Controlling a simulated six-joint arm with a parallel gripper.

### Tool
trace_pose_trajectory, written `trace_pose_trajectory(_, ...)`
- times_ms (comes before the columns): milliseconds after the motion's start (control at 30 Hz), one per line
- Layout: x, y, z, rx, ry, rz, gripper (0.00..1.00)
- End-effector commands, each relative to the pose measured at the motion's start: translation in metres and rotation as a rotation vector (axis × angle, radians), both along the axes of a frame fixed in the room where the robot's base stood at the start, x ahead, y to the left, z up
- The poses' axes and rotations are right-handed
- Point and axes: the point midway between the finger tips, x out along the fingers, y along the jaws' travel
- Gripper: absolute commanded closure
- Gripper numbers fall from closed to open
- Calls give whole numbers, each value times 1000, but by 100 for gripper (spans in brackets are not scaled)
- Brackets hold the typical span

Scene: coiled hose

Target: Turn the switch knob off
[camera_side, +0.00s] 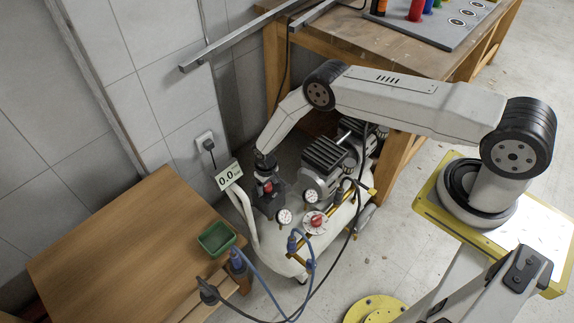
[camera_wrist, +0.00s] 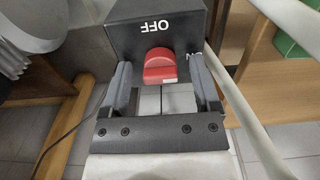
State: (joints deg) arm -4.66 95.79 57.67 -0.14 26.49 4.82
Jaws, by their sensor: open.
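The red switch knob (camera_wrist: 159,66) sits on the face of a dark switch box (camera_wrist: 125,38) in the wrist view. White OFF lettering is printed above it. Part of another label shows at the right, mostly hidden by a finger. A small pale mark is on the knob's lower edge; I cannot tell its exact setting. My gripper (camera_wrist: 161,72) is open, with one finger to each side of the knob and gaps between. In the side view, my gripper (camera_side: 265,166) is over the box on the compressor, and the red knob (camera_side: 267,187) shows just below it.
The white compressor tank (camera_side: 268,239) carries gauges, a motor and a second red knob (camera_side: 316,220). A wooden table (camera_side: 120,240) with a green tray (camera_side: 217,238) is at left. Blue and black hoses run in front.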

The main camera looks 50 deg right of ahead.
Motion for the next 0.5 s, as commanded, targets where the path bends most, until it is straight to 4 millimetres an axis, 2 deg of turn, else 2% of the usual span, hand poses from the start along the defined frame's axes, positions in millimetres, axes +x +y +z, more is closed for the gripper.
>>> trace_pose_trajectory(33, 0, 0, 0, 0, 0, 0, 21)
trace_pose_trajectory(200, 0, 0, 0, 0, 0, 0, 75)
trace_pose_trajectory(267, 0, 0, 0, 0, 0, 0, 94)
trace_pose_trajectory(300, 0, 0, 0, 0, 0, 0, 100)
trace_pose_trajectory(500, 0, 0, 0, 0, 1, 5, 100)
